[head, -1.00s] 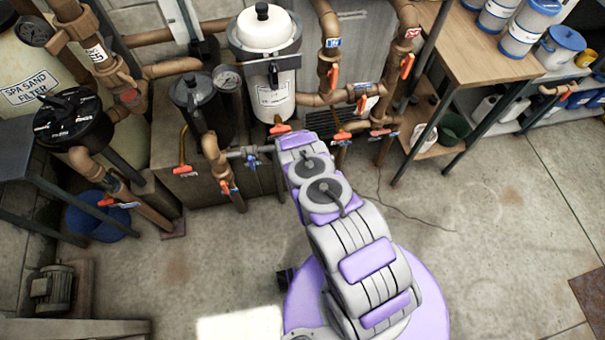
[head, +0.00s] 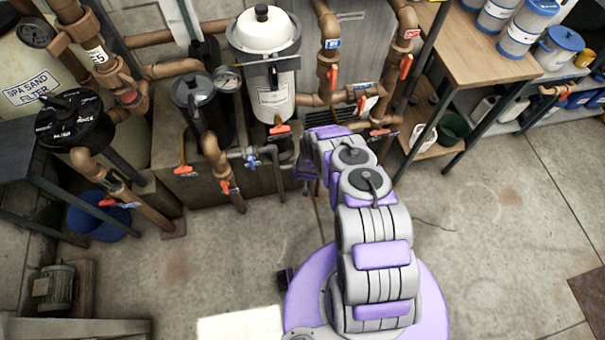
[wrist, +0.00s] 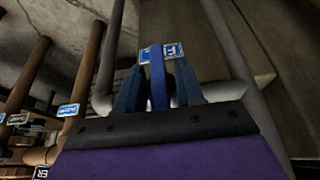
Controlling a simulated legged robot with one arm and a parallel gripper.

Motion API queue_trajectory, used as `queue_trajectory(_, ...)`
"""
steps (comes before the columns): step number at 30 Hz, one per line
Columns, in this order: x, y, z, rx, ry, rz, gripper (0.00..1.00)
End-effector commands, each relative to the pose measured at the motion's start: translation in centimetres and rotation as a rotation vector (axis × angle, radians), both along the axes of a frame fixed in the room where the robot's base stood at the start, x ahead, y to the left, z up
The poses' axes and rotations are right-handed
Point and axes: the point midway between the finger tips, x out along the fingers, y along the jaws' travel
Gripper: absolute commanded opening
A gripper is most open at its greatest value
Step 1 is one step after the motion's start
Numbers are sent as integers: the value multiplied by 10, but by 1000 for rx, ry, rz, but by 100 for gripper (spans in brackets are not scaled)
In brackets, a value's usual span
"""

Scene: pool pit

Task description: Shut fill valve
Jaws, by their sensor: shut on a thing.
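A blue valve lever (wrist: 157,85) stands between the dark fingers of my gripper (wrist: 158,92) in the wrist view. The fingers are closed on it from both sides. A blue and white tag (wrist: 161,52), partly legible as "FI", sits just behind the lever. A grey pipe (wrist: 213,91) runs behind the fingers. In the head view, my gripper (head: 303,172) is low beside the grey pipe (head: 270,149), its fingertips too small to make out. A blue valve part (head: 251,161) shows on that pipe to the left of it.
Brown pipes with orange-handled valves (head: 334,77) stand behind. A white-topped filter (head: 265,35) and a dark canister (head: 190,92) are close by. A wooden bench (head: 480,45) is at the upper right. The concrete floor (head: 480,240) at right is clear.

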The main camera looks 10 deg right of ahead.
Motion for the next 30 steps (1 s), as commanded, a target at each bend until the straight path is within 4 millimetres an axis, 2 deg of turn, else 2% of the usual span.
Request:
queue_trajectory(15, -3, 1, -1, 23, 5, 1, 7)
queue_trajectory(16, -3, 1, -1, 23, 5, 1, 39)
queue_trajectory(17, -3, 1, -1, 23, 5, 1, 42)
queue_trajectory(26, -2, 0, 3, 22, 1, 1, 42)
queue_trajectory(30, -5, 0, 16, 23, 0, -1, 42)
